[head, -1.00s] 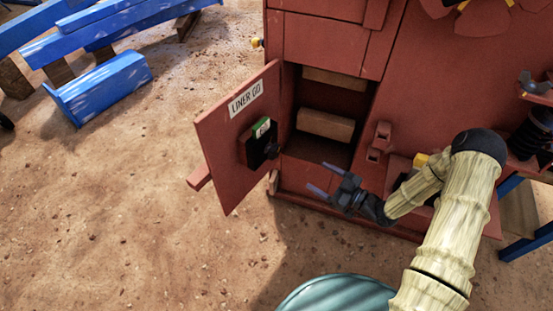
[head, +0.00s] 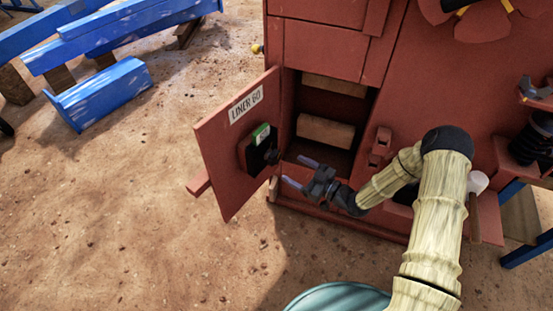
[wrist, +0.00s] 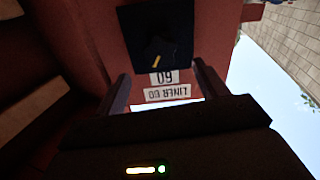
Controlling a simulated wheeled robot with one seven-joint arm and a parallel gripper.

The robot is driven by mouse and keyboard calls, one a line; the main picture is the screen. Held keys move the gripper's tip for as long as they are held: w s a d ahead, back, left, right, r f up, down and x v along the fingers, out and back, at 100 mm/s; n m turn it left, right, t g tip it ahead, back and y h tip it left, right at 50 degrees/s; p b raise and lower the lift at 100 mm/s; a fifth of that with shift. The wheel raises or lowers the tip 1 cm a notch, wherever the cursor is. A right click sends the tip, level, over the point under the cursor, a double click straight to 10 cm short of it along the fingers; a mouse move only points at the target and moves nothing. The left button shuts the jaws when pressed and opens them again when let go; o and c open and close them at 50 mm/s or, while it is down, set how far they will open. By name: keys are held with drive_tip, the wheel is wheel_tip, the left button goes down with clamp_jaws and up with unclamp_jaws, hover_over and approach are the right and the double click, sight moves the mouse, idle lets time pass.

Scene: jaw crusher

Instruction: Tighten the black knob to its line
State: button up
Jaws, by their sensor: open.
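The black knob (head: 272,156) sits on a black box (head: 254,154) on the inner face of the open red door (head: 222,165). In the wrist view the knob (wrist: 157,47) is a dark shape on a black plate (wrist: 130,22), with a short slanted yellow mark on or beside it. I cannot tell where the knob's line is. My gripper (head: 299,172) is open and empty, just right of the knob and apart from it, fingers toward the door. In the wrist view its two fingers (wrist: 162,72) stand wide apart below the knob.
The door has a white LINER GO label (head: 246,107). Behind my gripper is the open red cabinet with wooden blocks (head: 325,131). A hammer-like tool (head: 476,200) stands at right. Blue beams (head: 105,95) lie at far left.

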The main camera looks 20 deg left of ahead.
sight(277, 159)
drive_tip(key=x, duration=0.8)
drive_tip(key=shift+w+a+b, duration=0.1)
drive_tip(key=shift+a+b, duration=0.1)
drive_tip(key=shift+b, duration=0.1)
drive_tip(key=c, duration=1)
